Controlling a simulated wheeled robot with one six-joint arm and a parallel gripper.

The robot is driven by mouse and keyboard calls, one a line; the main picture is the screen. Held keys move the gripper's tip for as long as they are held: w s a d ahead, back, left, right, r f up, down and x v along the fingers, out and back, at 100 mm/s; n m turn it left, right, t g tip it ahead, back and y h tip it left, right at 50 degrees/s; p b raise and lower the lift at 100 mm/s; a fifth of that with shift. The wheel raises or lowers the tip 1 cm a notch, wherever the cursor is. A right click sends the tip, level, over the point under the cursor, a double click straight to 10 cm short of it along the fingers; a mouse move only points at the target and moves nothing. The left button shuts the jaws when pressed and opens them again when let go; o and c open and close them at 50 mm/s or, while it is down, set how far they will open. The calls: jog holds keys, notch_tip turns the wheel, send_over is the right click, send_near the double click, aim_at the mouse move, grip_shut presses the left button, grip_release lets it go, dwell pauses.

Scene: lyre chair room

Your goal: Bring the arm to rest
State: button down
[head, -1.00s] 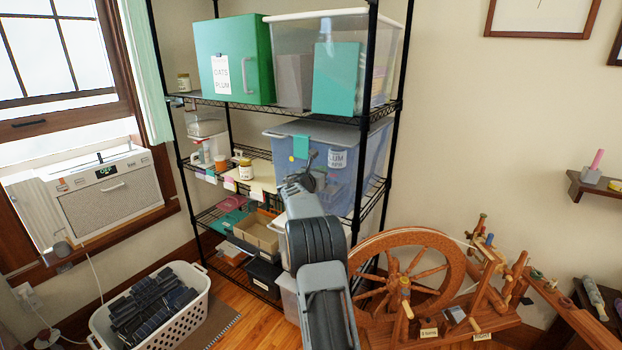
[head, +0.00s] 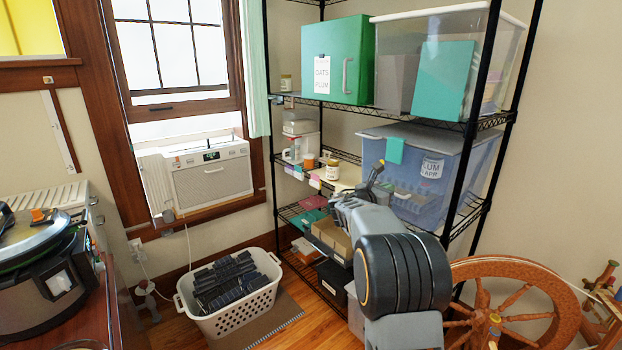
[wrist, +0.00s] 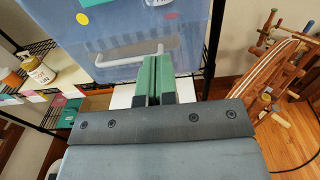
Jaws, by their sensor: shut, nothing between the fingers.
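My gripper (head: 375,172) is raised in front of the wire shelf rack, with my arm reaching up from the lower right in the head view. In the wrist view its two green fingers (wrist: 153,80) lie side by side, shut with nothing between them. Beyond the fingers is a blue translucent bin (wrist: 130,45) with a pale handle. I cannot tell whether the fingertips touch the bin; in the head view the gripper appears in front of the bin's left end.
The black wire rack (head: 478,150) holds the blue bin (head: 430,175), a green box (head: 335,60) and jars. A spinning wheel (head: 510,275) stands right. A white laundry basket (head: 235,315) is on the floor. A cooker (head: 45,265) sits on a counter at left.

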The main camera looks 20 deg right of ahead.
jog(key=s+a+f+m+g+y, duration=0.4)
jog(key=s+a+f+m+y, duration=0.15)
jog(key=s+f+m, duration=0.5)
jog(key=s+a+m+t+y+p, duration=0.1)
jog(key=s+a+m+y+p, duration=0.1)
jog(key=s+a+m+y, duration=0.3)
jog(key=s+a+r+m+t+y+p, duration=0.1)
jog(key=s+a+m+y+p, duration=0.2)
jog(key=s+a+m+y, duration=0.3)
jog(key=shift+s+a+r+y, duration=0.15)
jog(key=shift+s+a, duration=1.3)
jog(key=shift+a, duration=2.1)
jog(key=shift+s+a+y, duration=0.2)
jog(key=shift+s+a, duration=1.25)
jog(key=shift+a, duration=2.1)
